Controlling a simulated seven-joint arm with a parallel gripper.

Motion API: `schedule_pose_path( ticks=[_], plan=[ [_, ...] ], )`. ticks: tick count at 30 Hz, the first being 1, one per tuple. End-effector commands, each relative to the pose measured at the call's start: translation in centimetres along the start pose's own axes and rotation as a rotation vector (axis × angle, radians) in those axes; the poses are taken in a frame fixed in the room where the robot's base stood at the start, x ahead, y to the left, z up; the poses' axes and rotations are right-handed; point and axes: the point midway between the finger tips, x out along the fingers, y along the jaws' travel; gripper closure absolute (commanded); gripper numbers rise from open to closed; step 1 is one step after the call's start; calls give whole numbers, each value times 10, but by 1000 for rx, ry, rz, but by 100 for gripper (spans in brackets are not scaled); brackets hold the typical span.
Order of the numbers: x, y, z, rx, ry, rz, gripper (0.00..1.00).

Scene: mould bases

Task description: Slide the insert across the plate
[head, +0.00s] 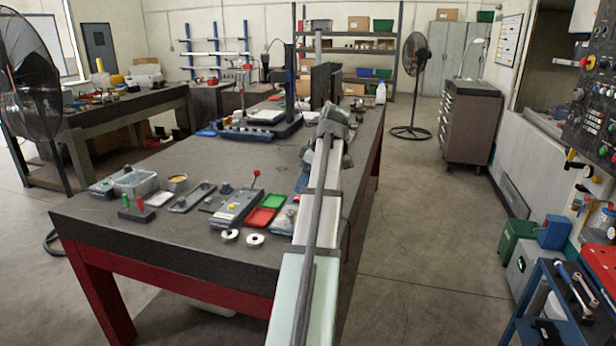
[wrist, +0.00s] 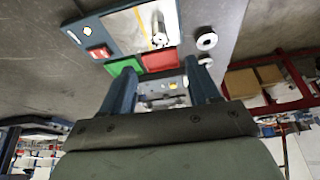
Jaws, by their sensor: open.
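The grey plate base (head: 237,208) lies on the dark bench left of my arm, with a red-ball lever at its far end. In the wrist view a pale, shiny plate face (wrist: 122,30) with a dark blue edge shows beyond my fingers. A short metal cylinder (wrist: 158,38) stands at its right end; I cannot tell whether this is the insert. My gripper (wrist: 160,70) has its two blue fingers apart. Nothing is clearly held between them, and they appear short of the plate. In the head view I cannot make out the gripper beside my arm.
A green tray (head: 272,202) and a red tray (head: 260,218) lie right of the plate base. Two metal rings (head: 255,240) lie near the bench's front edge. A grey tray (head: 192,197) and a bin (head: 135,182) stand to the left.

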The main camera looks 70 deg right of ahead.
Motion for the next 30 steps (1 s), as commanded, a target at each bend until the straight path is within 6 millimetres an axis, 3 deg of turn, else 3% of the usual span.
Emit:
schedule_pose_path(
  ticks=[18, 30],
  plan=[
    [96, -1, 0, 0, 0, -1, 39],
    [121, 0, 0, 0, 0, 1, 39]
  ],
)
